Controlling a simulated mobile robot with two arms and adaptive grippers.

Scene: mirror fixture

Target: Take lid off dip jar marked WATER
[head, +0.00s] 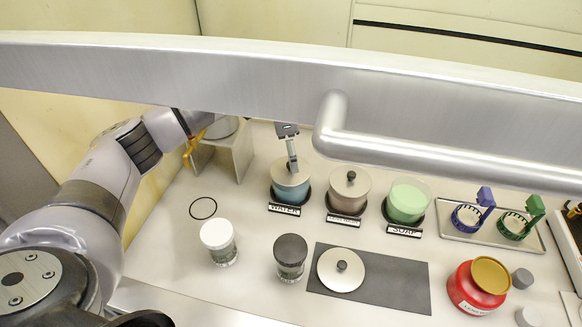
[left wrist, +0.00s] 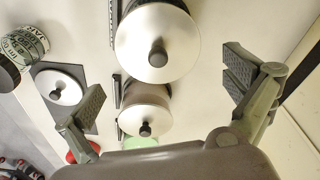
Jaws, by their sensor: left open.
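The dip jar marked WATER (head: 290,198) holds blue liquid and stands upright in a dark ring at the left of a row of jars. Its round silver lid (head: 285,174) is on it; in the left wrist view the lid (left wrist: 175,48) shows a dark knob (left wrist: 157,53). My left gripper (head: 291,150) is above this lid, partly hidden behind a silvery bar. The knob lies between the fingers' directions, but contact is not visible. My right gripper is not in view.
A loose lid (head: 341,270) lies on a dark mat (head: 400,288). Two small jars (head: 218,240) (head: 291,255) stand in front. A large silvery bar (head: 260,85) crosses the view.

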